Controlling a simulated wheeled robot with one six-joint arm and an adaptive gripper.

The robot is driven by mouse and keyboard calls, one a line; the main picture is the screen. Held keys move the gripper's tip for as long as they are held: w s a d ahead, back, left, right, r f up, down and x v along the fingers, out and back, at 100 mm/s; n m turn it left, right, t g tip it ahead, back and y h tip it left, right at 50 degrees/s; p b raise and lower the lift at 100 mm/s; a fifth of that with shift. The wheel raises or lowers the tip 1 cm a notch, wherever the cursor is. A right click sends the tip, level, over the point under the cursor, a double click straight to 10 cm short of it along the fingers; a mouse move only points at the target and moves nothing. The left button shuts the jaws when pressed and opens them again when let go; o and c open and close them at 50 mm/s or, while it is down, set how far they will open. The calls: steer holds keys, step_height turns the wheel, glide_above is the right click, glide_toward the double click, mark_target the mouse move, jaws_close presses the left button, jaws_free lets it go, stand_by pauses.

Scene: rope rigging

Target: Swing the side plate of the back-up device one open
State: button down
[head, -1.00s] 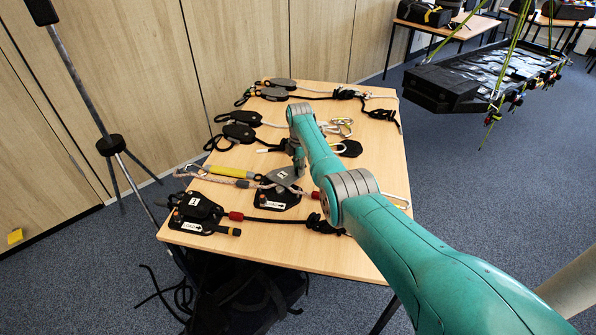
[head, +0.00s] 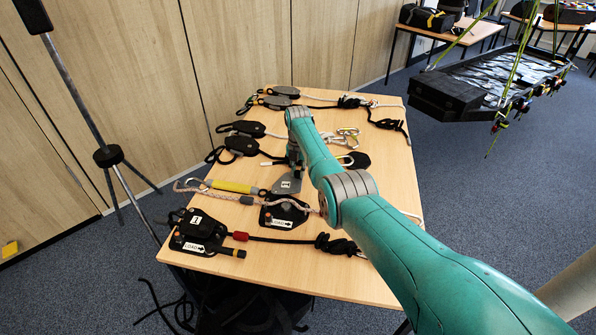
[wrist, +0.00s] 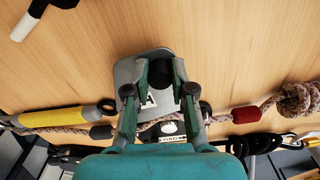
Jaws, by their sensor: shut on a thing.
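The side plate (head: 288,184) is a grey plate with a white label. It juts out past the far side of its black device body (head: 284,214), which carries a LOAD arrow label. The round inner part of the body lies uncovered, with a pink-flecked rope (head: 250,200) at it. In the wrist view the plate (wrist: 126,73) lies under my gripper (wrist: 160,88), whose fingers are shut on it around a dark round part. In the head view my gripper (head: 294,164) is mostly hidden behind my arm. Part of the body is hidden by my gripper in the wrist view.
A second black device (head: 197,228), labelled 1, lies at the near left corner with a black rope. A yellow-sleeved rope end (head: 232,186) lies left of the plate. Pulleys (head: 240,137) and carabiners (head: 347,137) lie farther back. Bare table (head: 390,185) shows to the right.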

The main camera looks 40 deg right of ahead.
stand_by(0.4)
steer(key=c, duration=1)
jaws_free()
steer(key=shift+w, duration=0.1)
step_height(320, 180, up, 12)
